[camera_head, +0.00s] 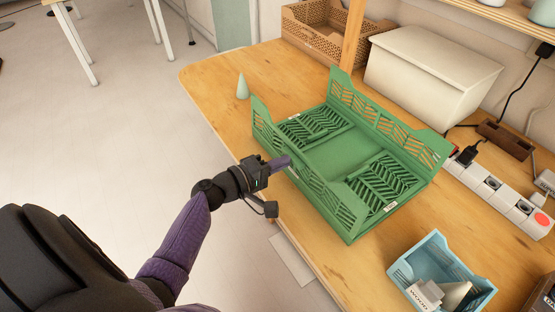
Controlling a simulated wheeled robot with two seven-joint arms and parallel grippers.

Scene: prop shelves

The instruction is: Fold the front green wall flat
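A green folding crate (338,152) stands on the wooden table. Its front wall (322,194), on the side nearest my arm, is upright. Its back wall (385,120) is also upright. The two slatted end walls (314,124) and (381,182) lie folded down flat inside on the crate floor. My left gripper (284,162) is at the outer side of the front wall, near its middle. Its purple fingers point at the wall. I cannot tell whether they touch it, or whether they are open or shut. My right gripper is not in view.
A white lidded box (430,72) and a brown crate (317,35) stand behind. A pale green cone (242,87) stands at the table's left. A blue basket (438,265) is at front right, with a power strip (495,192) beyond it. A shelf post (353,35) rises behind.

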